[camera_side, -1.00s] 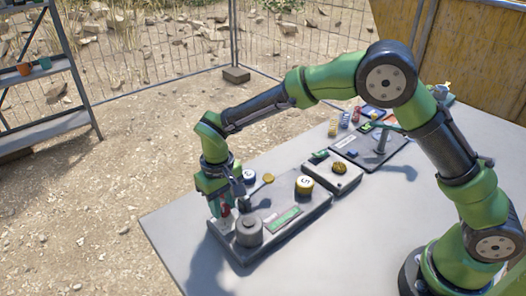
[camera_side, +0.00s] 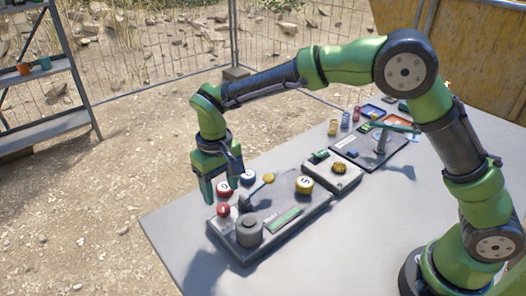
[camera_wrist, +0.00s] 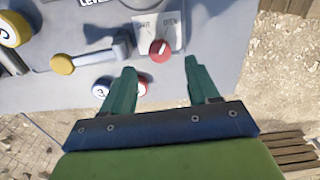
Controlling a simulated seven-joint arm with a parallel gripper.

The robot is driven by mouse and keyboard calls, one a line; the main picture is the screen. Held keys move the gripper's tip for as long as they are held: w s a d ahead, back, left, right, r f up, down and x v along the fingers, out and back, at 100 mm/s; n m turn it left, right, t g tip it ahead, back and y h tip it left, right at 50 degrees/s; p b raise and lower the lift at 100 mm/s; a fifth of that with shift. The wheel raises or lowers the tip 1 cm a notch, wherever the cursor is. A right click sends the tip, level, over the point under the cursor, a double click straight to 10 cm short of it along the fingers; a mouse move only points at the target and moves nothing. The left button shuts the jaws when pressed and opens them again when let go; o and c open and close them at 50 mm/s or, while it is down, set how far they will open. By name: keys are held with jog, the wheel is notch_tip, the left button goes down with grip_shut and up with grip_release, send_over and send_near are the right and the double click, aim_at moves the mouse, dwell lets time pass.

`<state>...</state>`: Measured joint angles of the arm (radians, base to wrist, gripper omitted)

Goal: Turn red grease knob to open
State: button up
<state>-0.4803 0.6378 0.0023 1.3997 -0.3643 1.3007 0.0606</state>
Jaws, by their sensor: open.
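The red knob (camera_wrist: 159,50) sits on a pale label plate in the wrist view. A white mark on it slants up and right, toward the right-hand of two words, which seems to read OPEN. The left word is hard to read. In the side view the red knob (camera_side: 223,210) is on the near left of the grey panel (camera_side: 262,243), beside a grey cylinder. My gripper (camera_side: 222,188) is open and empty, raised above the panel's left end. In the wrist view my gripper's fingertips (camera_wrist: 160,66) are apart, one on each side of the knob's line, not touching it.
A second red button (camera_wrist: 142,87) and a blue button (camera_wrist: 101,88) lie partly behind my left finger. A lever with a yellow end (camera_wrist: 62,64) and a yellow button (camera_side: 304,185) are on the panel. More devices stand farther back. The table (camera_side: 330,240) is clear at the front.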

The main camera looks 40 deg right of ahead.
aim_at(222, 206)
notch_tip(222, 206, up, 12)
jog(key=shift+f, duration=0.25)
jog(key=s+d+r+m+t+y, duration=0.2)
jog(key=s+d+m+t, duration=0.2)
jog(key=s+d, duration=1.5)
jog(key=s+t, duration=0.1)
jog(key=t, duration=0.2)
jog(key=shift+s+d+r+m, duration=0.2)
jog(key=shift+d+r+m, duration=0.1)
jog(key=shift+d, duration=0.1)
